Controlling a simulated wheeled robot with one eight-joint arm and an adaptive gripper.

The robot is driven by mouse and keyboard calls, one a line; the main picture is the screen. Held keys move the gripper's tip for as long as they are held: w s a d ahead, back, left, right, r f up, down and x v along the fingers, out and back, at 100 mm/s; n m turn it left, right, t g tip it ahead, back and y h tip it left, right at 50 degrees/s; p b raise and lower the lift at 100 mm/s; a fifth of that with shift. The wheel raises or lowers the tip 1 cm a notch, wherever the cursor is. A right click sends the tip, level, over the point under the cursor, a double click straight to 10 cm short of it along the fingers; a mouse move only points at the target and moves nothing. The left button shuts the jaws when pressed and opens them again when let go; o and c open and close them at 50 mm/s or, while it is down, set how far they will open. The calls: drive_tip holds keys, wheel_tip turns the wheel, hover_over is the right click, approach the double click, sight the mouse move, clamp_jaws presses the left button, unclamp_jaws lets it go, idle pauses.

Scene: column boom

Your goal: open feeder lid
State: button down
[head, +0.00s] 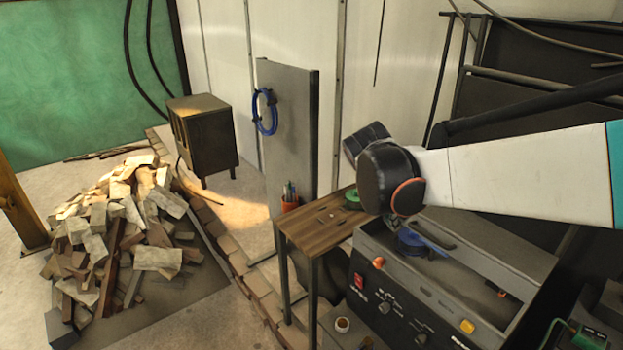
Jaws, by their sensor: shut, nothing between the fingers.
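A grey feeder machine (375,268) stands at the lower right, with knobs and a red switch on its front panel. Its top shows a long grey panel (490,247) along the back and a recess in front of it. A blue round part (412,243) shows at the recess's left end. I cannot tell from this view which part is the lid or how far it stands open. My white arm reaches in from the right, its black joint above the machine's back left corner. My gripper's fingers do not show.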

sight(414, 227)
drive_tip(key=shift+n, duration=0.5)
drive_tip(key=w+d+f, duration=0.1)
drive_tip(key=d+f, duration=0.1)
drive_tip(key=w+d+f+b, duration=0.1)
drive_tip(key=w+d+f, duration=0.1)
drive_tip(key=w+d+f+b, duration=0.1)
drive_tip(key=d+f, duration=0.1)
drive_tip(key=shift+w, duration=0.3)
drive_tip(key=shift+w+d+r, duration=0.2)
drive_tip(key=shift+r, duration=0.1)
